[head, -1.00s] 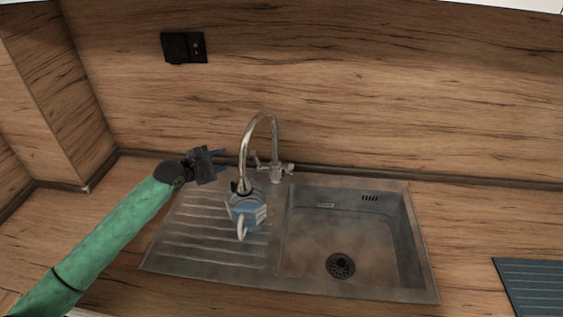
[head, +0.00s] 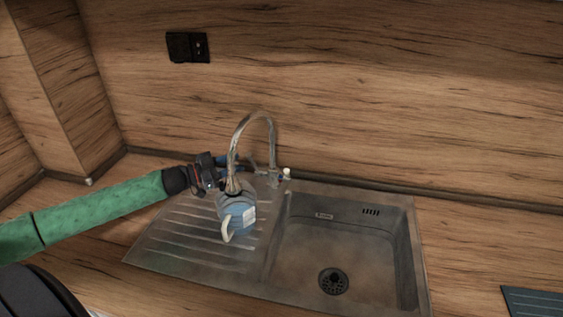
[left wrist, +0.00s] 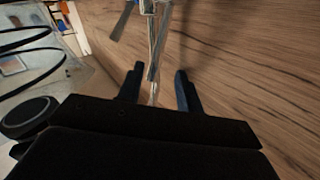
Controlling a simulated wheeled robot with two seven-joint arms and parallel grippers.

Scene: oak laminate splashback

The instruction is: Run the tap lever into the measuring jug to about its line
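The measuring jug (head: 238,217) is bluish with a pale handle and a white patch. It stands upright on the drainboard, below the mouth of the curved metal tap (head: 272,140). I cannot make out its line or water level, nor a stream. My left gripper (head: 240,165) is just left of and behind the spout, its fingers pointing right towards the tap's base. The tap lever is small and partly hidden near the fingers; contact cannot be told. In the left wrist view the fingers (left wrist: 157,75) are apart, with thin metal of the tap (left wrist: 154,60) beyond and between them. My right gripper is not in view.
The sink bowl (head: 345,245) is empty, right of the ridged drainboard (head: 180,235). A wooden splashback (head: 400,110) rises close behind the tap, with a black socket (head: 187,47) on it. A dark ridged mat (head: 535,302) lies at the lower right.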

